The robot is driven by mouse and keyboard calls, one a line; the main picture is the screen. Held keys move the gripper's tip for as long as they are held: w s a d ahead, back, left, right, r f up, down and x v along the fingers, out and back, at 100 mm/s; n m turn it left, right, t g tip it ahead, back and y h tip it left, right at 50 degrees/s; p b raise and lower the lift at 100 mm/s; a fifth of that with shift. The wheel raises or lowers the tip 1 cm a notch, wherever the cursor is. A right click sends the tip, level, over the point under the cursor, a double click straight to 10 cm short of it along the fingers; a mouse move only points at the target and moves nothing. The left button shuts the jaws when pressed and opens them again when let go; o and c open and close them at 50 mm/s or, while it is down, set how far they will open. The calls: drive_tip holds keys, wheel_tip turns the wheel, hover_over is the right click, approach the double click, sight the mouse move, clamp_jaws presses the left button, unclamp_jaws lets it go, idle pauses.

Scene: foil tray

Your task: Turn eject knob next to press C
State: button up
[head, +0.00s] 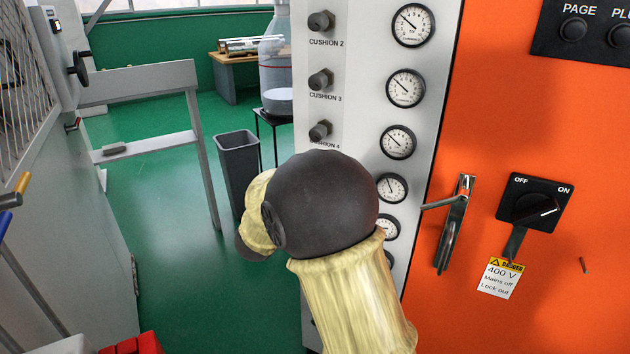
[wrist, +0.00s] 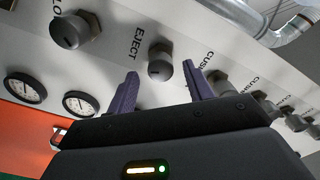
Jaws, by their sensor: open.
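In the wrist view, the eject knob (wrist: 160,66) is a dark round knob on the light grey panel, beside the black EJECT label. My gripper (wrist: 160,76) is open, and its two purple fingers point at the panel. The knob appears between the fingertips, with a gap on both sides. I cannot tell how deep the fingers reach around it, and no contact shows. In the head view my arm covers the lower part of the panel (head: 336,78), and the gripper and eject knob are hidden. No press C label is readable.
A similar knob (wrist: 75,30) sits left of the eject knob, and a cushion knob (wrist: 222,80) lies close to the right finger. Gauges (wrist: 82,103) line the panel. A door handle (head: 453,225) and an OFF/ON switch (head: 534,205) are on the orange cabinet.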

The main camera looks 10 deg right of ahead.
drive_tip(key=v, duration=1.4)
drive_tip(key=shift+s+p, duration=0.2)
drive_tip(key=shift+p, duration=0.15)
drive_tip(key=shift+w+a, duration=0.1)
idle(1.6)
